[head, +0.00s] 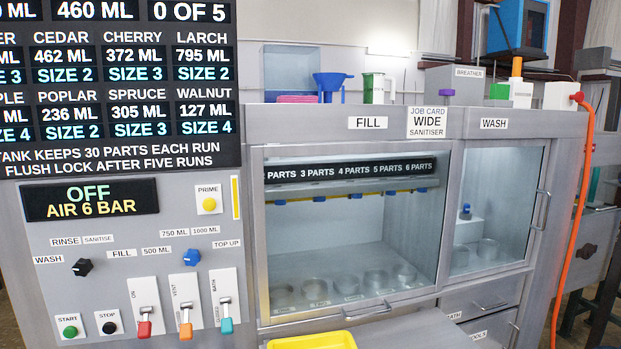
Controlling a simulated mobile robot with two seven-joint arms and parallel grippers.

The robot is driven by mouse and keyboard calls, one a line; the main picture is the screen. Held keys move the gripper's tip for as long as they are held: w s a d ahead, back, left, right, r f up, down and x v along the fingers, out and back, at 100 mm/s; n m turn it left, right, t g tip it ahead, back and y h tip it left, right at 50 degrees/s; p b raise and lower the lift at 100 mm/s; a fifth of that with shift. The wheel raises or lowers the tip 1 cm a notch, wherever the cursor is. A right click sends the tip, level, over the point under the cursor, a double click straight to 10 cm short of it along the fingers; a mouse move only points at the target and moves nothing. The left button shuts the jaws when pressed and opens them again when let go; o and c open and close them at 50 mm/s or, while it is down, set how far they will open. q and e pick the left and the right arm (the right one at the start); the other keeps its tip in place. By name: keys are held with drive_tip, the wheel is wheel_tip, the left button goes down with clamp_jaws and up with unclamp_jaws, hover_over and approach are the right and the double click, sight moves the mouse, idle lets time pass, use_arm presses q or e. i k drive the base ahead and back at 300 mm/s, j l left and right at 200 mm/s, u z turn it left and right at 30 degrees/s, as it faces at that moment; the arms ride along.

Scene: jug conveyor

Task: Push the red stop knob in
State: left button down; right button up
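No red knob labelled stop shows in the head view. The control marked STOP on the left panel is a small black knob (109,327), beside a green START knob (70,331). I cannot tell whether the black knob is in or out. A red-handled lever (144,329) marked ON is to its right, with its handle low. A small red piece (577,97) sits at the top of the orange hose at the far right. Neither of my grippers is in view.
The panel (150,215) also has a display reading OFF, AIR 6 BAR, a yellow PRIME button (209,204), two selector knobs, and orange (186,331) and teal (227,325) levers. A yellow tray (312,341) is at the bottom edge. Glass-fronted cabinets stand to the right.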

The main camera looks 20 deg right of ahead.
sight(580, 96)
drive_tip(key=z, duration=1.85)
drive_tip(key=u, duration=0.45)
drive_tip(key=i+l+u, duration=0.5)
drive_tip(key=l+u, duration=0.2)
drive_tip(key=i+l+u, duration=0.1)
drive_tip(key=l, duration=0.2)
drive_tip(key=i+l, duration=0.1)
drive_tip(key=l, duration=0.2)
drive_tip(key=i+l+u, duration=0.15)
drive_tip(key=i+l, duration=0.1)
drive_tip(key=l, duration=0.35)
drive_tip(key=i+l, duration=0.15)
drive_tip(key=l, duration=0.3)
drive_tip(key=i+l+u, duration=0.1)
drive_tip(key=l, duration=0.4)
drive_tip(key=i+l, duration=0.1)
drive_tip(key=l, duration=0.35)
